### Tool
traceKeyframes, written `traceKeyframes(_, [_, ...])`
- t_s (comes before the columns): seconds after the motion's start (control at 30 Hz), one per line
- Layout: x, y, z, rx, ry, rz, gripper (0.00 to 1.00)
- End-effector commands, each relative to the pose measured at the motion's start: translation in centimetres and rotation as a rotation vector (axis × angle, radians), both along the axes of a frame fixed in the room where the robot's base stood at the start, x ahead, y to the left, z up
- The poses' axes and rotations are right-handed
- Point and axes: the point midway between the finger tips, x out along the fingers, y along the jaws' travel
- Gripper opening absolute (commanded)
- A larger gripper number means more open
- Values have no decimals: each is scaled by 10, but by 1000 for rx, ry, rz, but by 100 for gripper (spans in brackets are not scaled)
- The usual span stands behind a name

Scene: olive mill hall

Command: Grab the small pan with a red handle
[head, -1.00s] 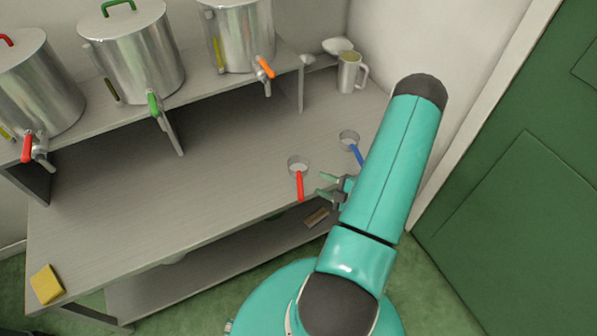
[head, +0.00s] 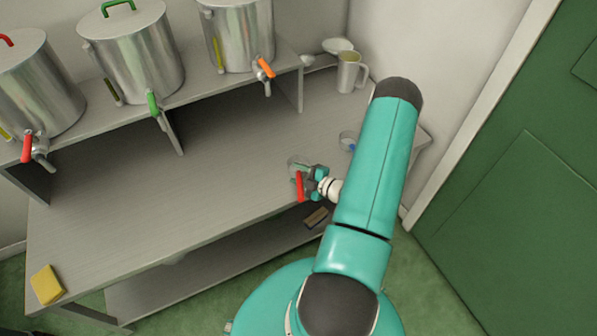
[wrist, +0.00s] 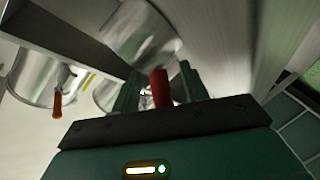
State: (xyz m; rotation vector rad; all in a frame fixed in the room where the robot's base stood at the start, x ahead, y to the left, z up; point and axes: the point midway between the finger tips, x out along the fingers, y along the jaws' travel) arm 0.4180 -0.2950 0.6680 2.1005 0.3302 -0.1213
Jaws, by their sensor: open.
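The small pan (head: 294,160) with a red handle (head: 299,186) rests on the grey workbench near its front edge. My gripper (head: 300,179) is open at the handle, coming from the right. In the wrist view the red handle (wrist: 161,88) stands between the two fingers of my gripper (wrist: 157,88), with a gap on at least the left side. Contact cannot be told. The pan's bowl is partly hidden by my gripper in the head view.
A second small pan (head: 347,139) with a blue handle is close by on the right, partly behind my arm. A metal mug (head: 348,74) stands at the back. Steel vats (head: 140,58) with taps stand on the raised shelf. A yellow sponge (head: 46,285) lies front left. The bench's middle is clear.

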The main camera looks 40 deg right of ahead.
Motion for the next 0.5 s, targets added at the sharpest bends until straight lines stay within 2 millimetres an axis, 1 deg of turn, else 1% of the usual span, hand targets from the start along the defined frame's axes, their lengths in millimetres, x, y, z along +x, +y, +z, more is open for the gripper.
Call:
traceKeyframes(0.03, [0,0,0,0,0,0,42])
traceKeyframes(0.07, [0,0,0,0,0,0,36])
traceKeyframes(0.1, [0,0,0,0,0,0,28])
traceKeyframes(0.17, [0,0,0,0,0,0,17])
traceKeyframes(0.2, [0,0,0,0,0,0,9])
traceKeyframes(0.23, [0,0,0,0,0,0,3])
traceKeyframes(0.27, [0,0,0,0,0,0,0])
traceKeyframes(0.5, [0,0,1,-1,-1,0,0])
